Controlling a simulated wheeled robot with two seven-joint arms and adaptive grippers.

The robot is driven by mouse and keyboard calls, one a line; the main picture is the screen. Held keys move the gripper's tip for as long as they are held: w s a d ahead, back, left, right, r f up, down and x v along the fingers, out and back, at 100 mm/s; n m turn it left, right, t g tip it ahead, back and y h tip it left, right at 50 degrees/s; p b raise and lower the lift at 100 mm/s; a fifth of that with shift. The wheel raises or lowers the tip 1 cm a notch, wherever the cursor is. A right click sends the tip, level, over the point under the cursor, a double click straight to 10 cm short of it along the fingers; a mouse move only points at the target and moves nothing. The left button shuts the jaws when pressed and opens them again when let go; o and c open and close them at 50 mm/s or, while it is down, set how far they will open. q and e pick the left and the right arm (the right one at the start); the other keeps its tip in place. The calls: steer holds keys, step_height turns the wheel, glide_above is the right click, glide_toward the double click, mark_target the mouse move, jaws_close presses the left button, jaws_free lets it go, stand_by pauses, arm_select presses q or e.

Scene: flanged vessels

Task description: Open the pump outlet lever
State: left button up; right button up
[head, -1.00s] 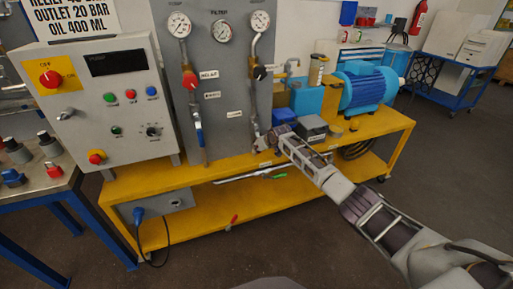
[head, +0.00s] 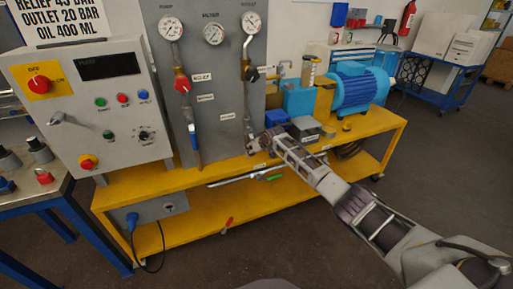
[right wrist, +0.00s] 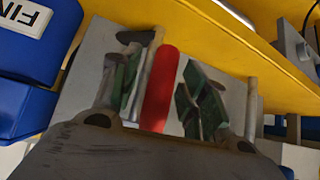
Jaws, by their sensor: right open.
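A red lever handle (right wrist: 160,90) stands between the two fingers of my right gripper (right wrist: 163,75) in the right wrist view. The fingers are apart, with a gap on the handle's right side. I cannot tell whether the left finger touches it. No label there names it as the pump outlet lever. In the head view my right gripper (head: 258,146) is at the lower right of the grey panel (head: 222,110), just above the yellow bench. The handle is hidden there behind the gripper and arm. My left gripper is not in view.
A blue motor (head: 360,88) and a blue block (head: 299,99) stand right of the panel. A control box (head: 92,115) with knobs stands left. A blue lever (head: 194,138) hangs on the panel. The yellow bench (head: 210,176) runs underneath. The floor in front is clear.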

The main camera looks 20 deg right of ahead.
steer(key=shift+s+r, duration=0.15)
steer(key=v, duration=1.1)
steer(key=shift+s+d+r, duration=0.15)
steer(key=shift+s, duration=0.05)
stand_by(0.5)
